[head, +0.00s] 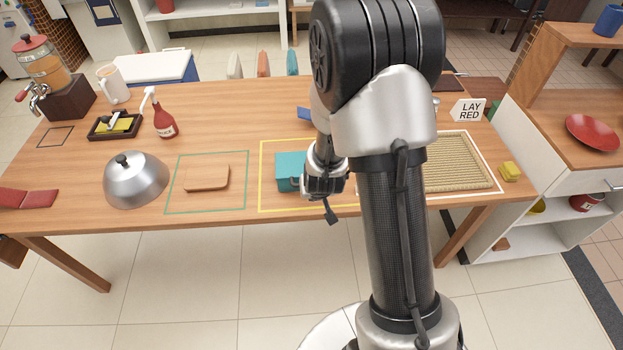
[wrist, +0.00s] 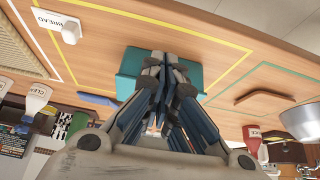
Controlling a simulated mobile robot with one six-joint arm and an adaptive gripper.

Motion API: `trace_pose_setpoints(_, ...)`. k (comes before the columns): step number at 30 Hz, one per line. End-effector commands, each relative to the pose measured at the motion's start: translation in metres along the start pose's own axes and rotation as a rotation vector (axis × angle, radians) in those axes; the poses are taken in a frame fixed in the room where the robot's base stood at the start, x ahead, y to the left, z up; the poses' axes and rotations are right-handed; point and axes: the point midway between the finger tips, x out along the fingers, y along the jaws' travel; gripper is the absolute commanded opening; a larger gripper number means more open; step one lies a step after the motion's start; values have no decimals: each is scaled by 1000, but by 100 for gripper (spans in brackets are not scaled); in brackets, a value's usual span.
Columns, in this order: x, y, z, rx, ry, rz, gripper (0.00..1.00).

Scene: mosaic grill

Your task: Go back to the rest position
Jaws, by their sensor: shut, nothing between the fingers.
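My gripper (wrist: 160,60) is shut and empty in the wrist view, its fingertips in front of a teal box (wrist: 132,62). In the head view my gripper (head: 328,208) hangs by the right side of the teal box (head: 289,172), near the table's front edge; whether they touch I cannot tell. The box sits inside a yellow outline (head: 264,180) on the wooden table (head: 230,112). My arm hides part of the table to the right of the box.
A wooden board (head: 207,178) lies in a green outline, with a metal dome (head: 136,182) to its left. A red bottle (head: 164,118) stands behind. A ribbed mat (head: 460,165) and a "LAY RED" sign (head: 468,109) are at right. The floor in front is clear.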

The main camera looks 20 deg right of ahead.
Motion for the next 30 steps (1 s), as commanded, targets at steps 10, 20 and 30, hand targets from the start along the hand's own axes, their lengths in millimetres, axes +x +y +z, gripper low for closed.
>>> trace_pose_setpoints(10, -16, 0, 41, -1, 1, 0, 0)
trace_pose_setpoints(20, -21, -1, 40, -2, 3, -3, 0)
trace_pose_setpoints(30, -130, -30, 5, -62, -15, -87, 0)
